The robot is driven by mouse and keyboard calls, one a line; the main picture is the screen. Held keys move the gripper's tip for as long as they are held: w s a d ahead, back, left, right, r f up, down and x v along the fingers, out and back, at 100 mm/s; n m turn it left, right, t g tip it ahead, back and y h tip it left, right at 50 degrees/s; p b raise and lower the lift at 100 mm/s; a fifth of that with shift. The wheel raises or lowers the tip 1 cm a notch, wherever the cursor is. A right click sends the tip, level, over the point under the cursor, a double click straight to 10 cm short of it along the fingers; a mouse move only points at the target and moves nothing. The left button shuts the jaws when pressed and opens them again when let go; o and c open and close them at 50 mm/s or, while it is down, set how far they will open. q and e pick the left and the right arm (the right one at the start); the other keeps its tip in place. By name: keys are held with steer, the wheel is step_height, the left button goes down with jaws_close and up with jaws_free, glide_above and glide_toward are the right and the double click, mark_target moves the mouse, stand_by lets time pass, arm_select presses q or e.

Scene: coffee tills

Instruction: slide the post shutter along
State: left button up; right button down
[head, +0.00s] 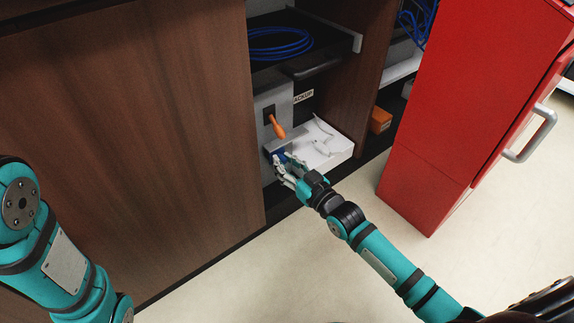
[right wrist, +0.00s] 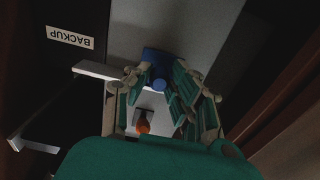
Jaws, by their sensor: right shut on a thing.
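A grey panel (head: 266,106) stands inside the open counter bay, with an orange lever (head: 276,126) on its front. A blue knob (head: 281,156) sits low on the panel, below the lever. My right gripper (head: 283,166) is shut on the blue knob. In the right wrist view, the blue knob (right wrist: 156,68) shows between the fingertips, and the orange lever (right wrist: 143,126) shows between the fingers. I cannot tell which piece is the post shutter; the fingers cover part of the knob's surroundings. My left arm is at the left, its gripper out of view.
A white tray (head: 338,151) with small pale items juts out right of the knob. A "BACKUP" label (head: 303,96) is behind. Blue cable (head: 280,45) lies on the shelf above. A brown wooden panel (head: 130,130) is left; a red cabinet (head: 450,110) stands right. The floor between is clear.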

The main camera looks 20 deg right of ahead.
steer(key=w+d+b, duration=0.1)
steer(key=w+d, duration=0.1)
steer(key=d, duration=0.5)
steer(key=shift+w+r, duration=0.2)
steer(key=shift+w, duration=0.1)
steer(key=c, duration=1.1)
jaws_free()
steer(key=shift+f, duration=0.1)
steer(key=shift+v, duration=6.05)
